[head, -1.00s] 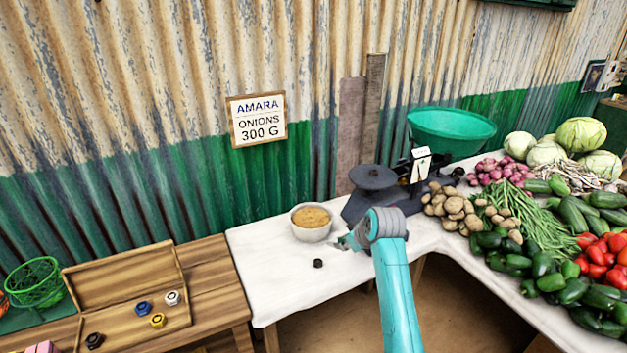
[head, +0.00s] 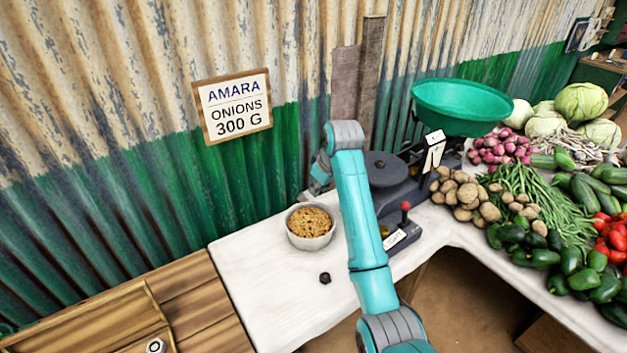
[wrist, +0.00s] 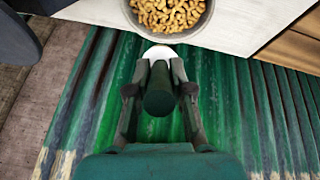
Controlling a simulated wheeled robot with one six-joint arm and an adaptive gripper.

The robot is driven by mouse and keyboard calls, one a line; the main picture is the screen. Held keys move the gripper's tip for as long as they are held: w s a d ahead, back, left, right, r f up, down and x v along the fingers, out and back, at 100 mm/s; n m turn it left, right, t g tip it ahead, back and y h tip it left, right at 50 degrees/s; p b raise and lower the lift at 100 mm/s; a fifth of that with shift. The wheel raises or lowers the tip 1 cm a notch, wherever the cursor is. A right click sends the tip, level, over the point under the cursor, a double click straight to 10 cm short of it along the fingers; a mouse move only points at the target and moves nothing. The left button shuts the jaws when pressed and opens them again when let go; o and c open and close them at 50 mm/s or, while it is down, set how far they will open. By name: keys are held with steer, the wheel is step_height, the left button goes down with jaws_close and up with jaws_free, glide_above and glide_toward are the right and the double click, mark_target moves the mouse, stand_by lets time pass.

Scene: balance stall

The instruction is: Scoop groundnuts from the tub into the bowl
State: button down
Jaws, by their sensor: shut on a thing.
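A pale round tub (head: 312,243) filled with tan groundnuts (head: 311,222) stands on the white-topped counter. In the wrist view the tub (wrist: 132,22) and its nuts (wrist: 168,12) are at the top, cut off by the frame. My gripper (wrist: 159,88) is shut on a scoop with a dark green handle (wrist: 159,101) and a pale rounded end (wrist: 158,52). The scoop's end lies just short of the tub's rim in that view; its contents cannot be seen. In the head view my gripper (head: 308,193) is above and behind the tub, partly hidden by my arm.
A dark scale (head: 385,170) with a green pan (head: 462,103) stands right of my arm; the pan may be the bowl. A small black weight (head: 325,278) lies before the tub. Vegetables fill the right counter. The corrugated wall (head: 150,180) is close behind.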

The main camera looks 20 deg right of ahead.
step_height(320, 180, down, 9)
stand_by(0.9)
steer(key=shift+f, duration=0.1)
steer(key=shift+r, duration=5.55)
steer(key=shift+s+t+y, duration=0.1)
steer(key=shift+t+y, duration=0.2)
steer(key=shift+t, duration=0.6)
steer(key=t, duration=0.2)
steer(key=r+t+y, duration=0.1)
steer(key=t, duration=0.1)
steer(key=shift+r+t+y, duration=0.5)
steer(key=shift+t+y, duration=0.2)
steer(key=shift+t, duration=0.5)
